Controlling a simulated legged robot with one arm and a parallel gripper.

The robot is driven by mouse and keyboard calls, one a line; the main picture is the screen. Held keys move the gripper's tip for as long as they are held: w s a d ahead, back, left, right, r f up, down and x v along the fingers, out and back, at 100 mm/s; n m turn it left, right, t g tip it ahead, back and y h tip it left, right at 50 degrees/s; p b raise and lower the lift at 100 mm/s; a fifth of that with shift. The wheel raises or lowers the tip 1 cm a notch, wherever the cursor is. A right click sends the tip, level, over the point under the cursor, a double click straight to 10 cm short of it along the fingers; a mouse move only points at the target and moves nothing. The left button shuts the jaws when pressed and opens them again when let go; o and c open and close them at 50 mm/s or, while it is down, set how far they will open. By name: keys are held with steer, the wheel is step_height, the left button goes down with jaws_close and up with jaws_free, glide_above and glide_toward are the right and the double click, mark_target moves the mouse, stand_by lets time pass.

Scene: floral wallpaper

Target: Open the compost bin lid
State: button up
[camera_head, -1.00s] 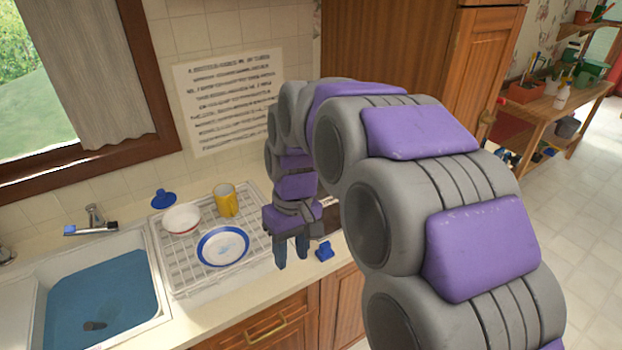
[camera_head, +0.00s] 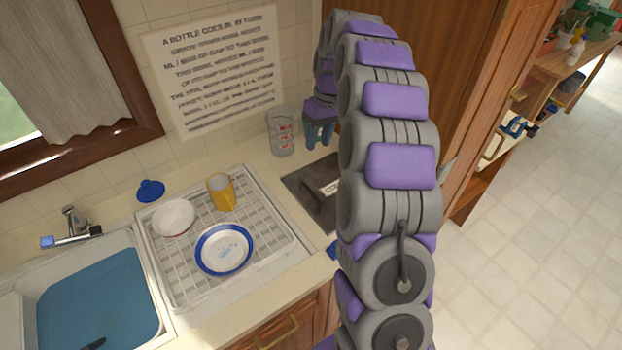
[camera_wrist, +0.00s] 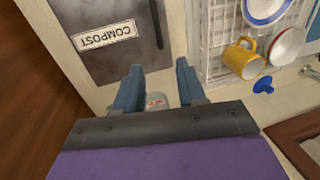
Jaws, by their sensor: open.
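The compost bin lid (camera_head: 308,189) is a dark grey square set flush in the counter, right of the dish rack; my arm hides its right part. In the wrist view the lid (camera_wrist: 112,62) lies flat and shut, with a white COMPOST label (camera_wrist: 104,35) appearing upside down. A dark curved handle (camera_wrist: 156,22) runs along its right side there. My gripper (camera_head: 319,143) is behind the lid near the wall, pointing down. In the wrist view my gripper (camera_wrist: 158,68) is open and empty, its fingertips just beyond the lid's near edge in the picture.
A clear glass with red marks (camera_head: 281,133) stands close beside my gripper; part of it shows between the fingers. The dish rack (camera_head: 270,235) holds a yellow mug (camera_head: 221,193), bowl (camera_head: 174,217) and plate (camera_head: 223,249). A wooden cabinet (camera_head: 460,70) stands at the right.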

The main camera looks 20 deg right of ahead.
steer(key=b, duration=0.2)
glide_above(310, 189)
steer(key=d, duration=0.2)
step_height(310, 189, down, 12)
steer(key=f, duration=0.1)
steer(key=a+f+b, duration=0.1)
steer(key=a+f, duration=0.1)
steer(key=f, duration=0.1)
steer(key=shift+w+a, duration=0.1)
steer(key=shift+d+f, duration=0.15)
steer(key=shift+d, duration=0.35)
steer(key=shift+c, duration=0.2)
steer(key=shift+a, duration=0.35)
steer(key=c, duration=0.6)
steer(key=shift+d, duration=0.1)
jaws_close()
